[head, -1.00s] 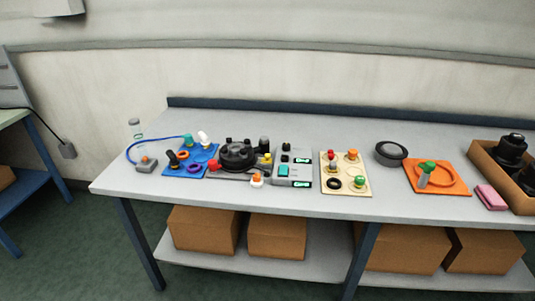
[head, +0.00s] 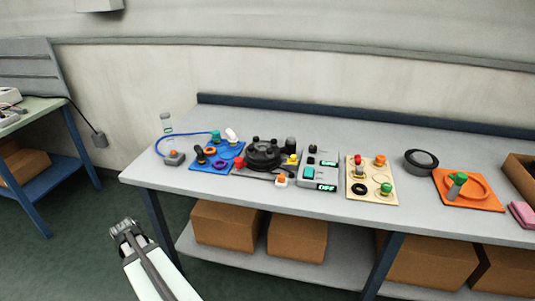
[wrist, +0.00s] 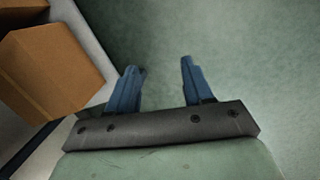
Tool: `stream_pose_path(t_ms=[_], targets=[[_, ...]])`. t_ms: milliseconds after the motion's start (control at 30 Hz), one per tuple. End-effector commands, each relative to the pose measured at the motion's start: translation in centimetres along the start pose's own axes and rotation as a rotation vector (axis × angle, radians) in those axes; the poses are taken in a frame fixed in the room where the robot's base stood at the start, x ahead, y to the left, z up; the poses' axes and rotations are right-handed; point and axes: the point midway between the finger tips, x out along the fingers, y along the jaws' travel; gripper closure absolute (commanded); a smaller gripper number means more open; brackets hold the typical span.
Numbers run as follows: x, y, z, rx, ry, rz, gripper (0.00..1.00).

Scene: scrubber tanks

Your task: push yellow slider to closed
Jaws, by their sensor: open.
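A small yellow part (head: 293,159), which looks like the yellow slider, is at the right side of the black round device (head: 263,154) on the bench. It is too small to tell its exact position along any track. My gripper (head: 124,229) is at the lower left of the head view, in front of the bench and well away from the yellow part. In the wrist view my gripper (wrist: 160,68) has two blue fingers spread apart with nothing between them. The yellow part does not show in the wrist view.
Near the device are a red knob (head: 239,162), an orange-topped white block (head: 281,180), a grey switch box (head: 319,167) and a blue plate (head: 212,158). Cardboard boxes (head: 227,224) stand on the lower shelf. The wrist view shows green floor and a box (wrist: 50,70).

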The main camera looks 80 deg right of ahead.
Motion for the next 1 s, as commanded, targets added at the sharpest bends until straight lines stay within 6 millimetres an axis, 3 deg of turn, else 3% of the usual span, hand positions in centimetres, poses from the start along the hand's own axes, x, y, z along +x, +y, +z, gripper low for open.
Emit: stream_pose_path(t_ms=[33, 233, 467, 700, 1000], targets=[[-1.4, 1.8, -0.2, 0.016, 0.017, 0.009, 0.49], [-6.3, 7.8, 0.0, 0.065, 0.064, 0.046, 0.49], [-12.1, 14.8, 1.7, 0.12, 0.109, 0.093, 0.49], [-18.1, 23.5, 5.0, 0.156, 0.131, 0.13, 0.49], [-21.8, 34.4, 10.2, 0.089, 0.106, 0.095, 0.49]])
